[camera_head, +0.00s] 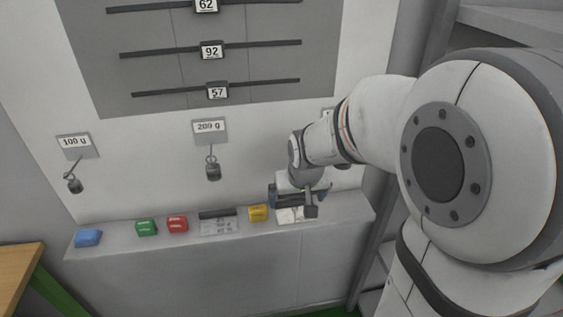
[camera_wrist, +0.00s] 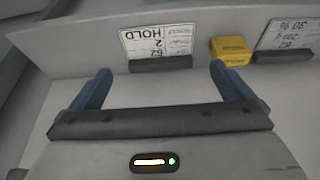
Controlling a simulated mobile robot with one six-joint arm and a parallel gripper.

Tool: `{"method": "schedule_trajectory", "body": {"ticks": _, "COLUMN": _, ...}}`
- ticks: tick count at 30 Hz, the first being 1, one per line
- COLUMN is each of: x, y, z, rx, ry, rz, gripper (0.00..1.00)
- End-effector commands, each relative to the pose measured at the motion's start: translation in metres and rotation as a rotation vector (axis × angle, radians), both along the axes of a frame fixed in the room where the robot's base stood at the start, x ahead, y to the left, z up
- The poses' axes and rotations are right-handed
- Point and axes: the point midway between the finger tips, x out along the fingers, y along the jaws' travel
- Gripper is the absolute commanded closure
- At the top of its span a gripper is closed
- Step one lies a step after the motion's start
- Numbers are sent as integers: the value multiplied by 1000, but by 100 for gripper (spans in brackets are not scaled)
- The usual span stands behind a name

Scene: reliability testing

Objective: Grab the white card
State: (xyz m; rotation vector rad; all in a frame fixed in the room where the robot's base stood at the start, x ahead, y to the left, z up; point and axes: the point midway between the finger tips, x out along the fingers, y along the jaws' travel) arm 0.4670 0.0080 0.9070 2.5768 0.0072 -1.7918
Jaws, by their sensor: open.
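A white card (camera_wrist: 158,41) with dark print, "HOLD" among it, stands just beyond my fingertips in the wrist view. A dark bar (camera_wrist: 160,63) runs along its near edge. In the head view this card (camera_head: 287,215) is on the grey ledge, partly hidden by my gripper (camera_head: 297,197). My gripper (camera_wrist: 161,69) is open and empty, its two blue fingers spread to either side of the bar. I cannot tell whether they touch anything. A second white card (camera_wrist: 290,34) lies past the yellow block; it also shows in the head view (camera_head: 218,228).
The yellow block (camera_wrist: 231,50) sits close to the right finger in the wrist view. Red (camera_head: 177,223), green (camera_head: 146,228) and blue (camera_head: 88,238) blocks line the ledge (camera_head: 112,238). Weights (camera_head: 212,170) hang on the wall above, below a grey panel with bars (camera_head: 160,70).

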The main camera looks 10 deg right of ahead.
Motion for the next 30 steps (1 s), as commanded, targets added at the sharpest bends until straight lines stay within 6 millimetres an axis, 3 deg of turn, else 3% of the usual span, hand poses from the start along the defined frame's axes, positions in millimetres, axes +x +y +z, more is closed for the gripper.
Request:
{"method": "schedule_trajectory", "body": {"ticks": 1, "x": 7, "y": 0, "z": 15, "rx": 0, "ry": -9, "rz": 0, "gripper": 0}}
{"method": "schedule_trajectory", "body": {"ticks": 7, "x": 22, "y": 0, "z": 19, "rx": 1, "ry": -34, "rz": -1, "gripper": 0}}
{"method": "schedule_trajectory", "body": {"ticks": 24, "x": 45, "y": -2, "z": -48, "rx": 0, "ry": -34, "rz": -2, "gripper": 0}}
{"method": "schedule_trajectory", "body": {"ticks": 30, "x": 48, "y": -3, "z": -54, "rx": 0, "ry": -37, "rz": -2, "gripper": 0}}
